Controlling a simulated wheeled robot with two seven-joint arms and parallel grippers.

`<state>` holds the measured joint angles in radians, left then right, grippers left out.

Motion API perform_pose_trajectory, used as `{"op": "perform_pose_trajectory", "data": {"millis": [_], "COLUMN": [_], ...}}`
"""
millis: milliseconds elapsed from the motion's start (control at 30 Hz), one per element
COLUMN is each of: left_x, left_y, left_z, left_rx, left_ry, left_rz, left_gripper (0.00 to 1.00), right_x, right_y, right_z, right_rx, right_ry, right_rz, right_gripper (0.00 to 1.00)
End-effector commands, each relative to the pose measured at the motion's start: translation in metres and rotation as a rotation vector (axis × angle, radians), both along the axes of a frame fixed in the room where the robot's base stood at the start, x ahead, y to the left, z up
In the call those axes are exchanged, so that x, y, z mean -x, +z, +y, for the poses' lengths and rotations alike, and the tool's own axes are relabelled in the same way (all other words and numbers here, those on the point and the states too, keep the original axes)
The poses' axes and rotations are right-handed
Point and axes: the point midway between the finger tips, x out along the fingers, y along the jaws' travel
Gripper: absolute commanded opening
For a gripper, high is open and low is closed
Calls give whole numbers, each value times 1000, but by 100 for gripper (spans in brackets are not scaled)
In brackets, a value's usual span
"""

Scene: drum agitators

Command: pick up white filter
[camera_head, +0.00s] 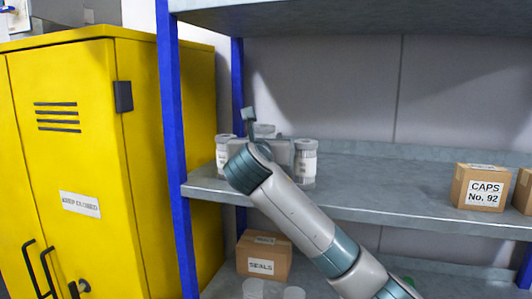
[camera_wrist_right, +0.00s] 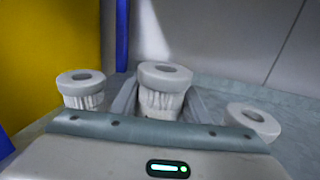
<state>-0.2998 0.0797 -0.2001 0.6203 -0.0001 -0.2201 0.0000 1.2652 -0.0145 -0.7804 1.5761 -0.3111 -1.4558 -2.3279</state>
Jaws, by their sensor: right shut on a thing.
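Several white filters with ring-shaped tops are on the middle shelf (camera_head: 360,185). My right gripper (camera_wrist_right: 163,98) is shut on the middle white filter (camera_wrist_right: 165,77), which stands upright between the two fingers. In the head view my right wrist and gripper (camera_head: 268,145) hide most of that filter. A second white filter (camera_head: 222,153) stands to the left of the gripper and also shows in the wrist view (camera_wrist_right: 82,90). A third white filter (camera_head: 305,162) stands to the right, also in the wrist view (camera_wrist_right: 253,122). My left gripper is not in view.
A blue shelf post (camera_head: 172,130) and a yellow cabinet (camera_head: 100,160) stand to the left. A CAPS box (camera_head: 480,186) is at the right on the same shelf. A SEALS box (camera_head: 264,256) sits on the shelf below. The shelf between the filters and the CAPS box is clear.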

Motion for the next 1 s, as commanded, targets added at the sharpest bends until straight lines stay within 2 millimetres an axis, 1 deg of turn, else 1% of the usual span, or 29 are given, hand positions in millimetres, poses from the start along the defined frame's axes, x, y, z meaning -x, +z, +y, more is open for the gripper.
{"op": "perform_pose_trajectory", "data": {"millis": [33, 100, 300, 400, 600, 1000], "left_x": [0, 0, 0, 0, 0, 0], "left_y": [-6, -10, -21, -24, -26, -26], "left_z": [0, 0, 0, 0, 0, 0], "left_rx": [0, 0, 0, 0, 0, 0], "left_ry": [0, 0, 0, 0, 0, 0], "left_rz": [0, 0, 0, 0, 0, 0], "left_gripper": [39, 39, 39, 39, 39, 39], "right_x": [0, 0, 0, 0, 0, 0], "right_y": [7, 18, 47, 58, 70, 70], "right_z": [0, 0, 0, 0, 0, 0], "right_rx": [-1, 0, -1, 0, 0, 0], "right_ry": [0, 0, -1, -1, 0, 0], "right_rz": [-3, -5, -2, -2, -1, 0], "right_gripper": [19, 19, 19, 19, 19, 19]}}
